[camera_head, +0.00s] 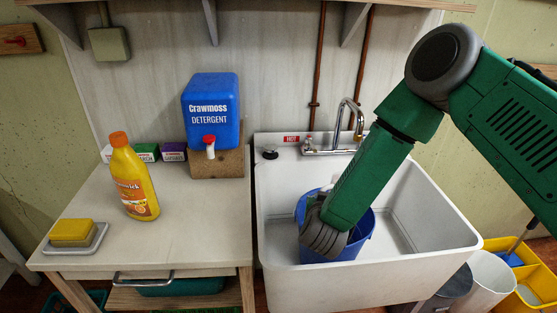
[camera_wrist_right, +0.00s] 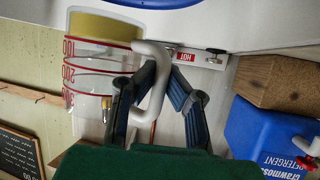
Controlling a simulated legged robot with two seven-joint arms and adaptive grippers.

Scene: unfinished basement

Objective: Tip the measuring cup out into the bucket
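The blue bucket (camera_head: 358,236) stands in the white sink (camera_head: 437,238), partly hidden by my right arm. My right gripper (camera_head: 322,240) is at the bucket in the head view, its fingers hidden by the wrist. The clear measuring cup (camera_wrist_right: 90,83) with red marks shows in the right wrist view, which is upside down. The cup is roughly upright with yellow contents (camera_wrist_right: 102,26) at its base. My right gripper (camera_wrist_right: 158,70) is shut on its white handle (camera_wrist_right: 156,100). The cup is hidden in the head view. My left gripper is out of view.
Left of the sink is a table (camera_head: 205,235) with a blue detergent container (camera_head: 211,105) on a wooden block (camera_head: 218,164), a yellow bottle (camera_head: 133,180) and a sponge (camera_head: 73,231). The tap (camera_head: 345,128) is at the sink's back. A yellow mop bucket (camera_head: 540,270) stands right.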

